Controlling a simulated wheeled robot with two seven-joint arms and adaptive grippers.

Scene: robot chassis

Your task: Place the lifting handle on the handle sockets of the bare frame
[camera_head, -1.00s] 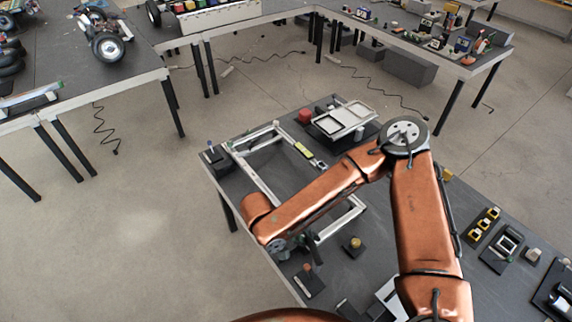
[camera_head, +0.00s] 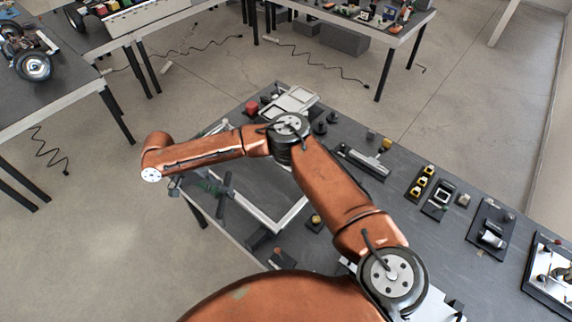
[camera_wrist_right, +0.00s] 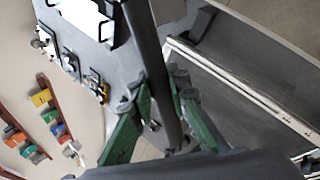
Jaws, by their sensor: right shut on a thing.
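The bare frame (camera_head: 291,213) is a pale metal rectangle on the dark workbench; my right arm covers much of it. My right gripper (camera_head: 218,190) hangs over the frame's left part in the head view, small and partly hidden. In the right wrist view, its green fingers (camera_wrist_right: 168,110) are shut on a long dark bar, the lifting handle (camera_wrist_right: 150,45). A pale frame rail (camera_wrist_right: 240,85) runs to the right of the handle, apart from it in the picture. I cannot make out the handle sockets clearly. My left gripper is not in view.
A pale tray (camera_head: 290,102) and a red block (camera_head: 252,107) stand at the bench's far end. A dark slide-like part (camera_head: 362,160) and yellow pieces on a dark base (camera_head: 421,182) lie to the right. Open floor lies left of the bench.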

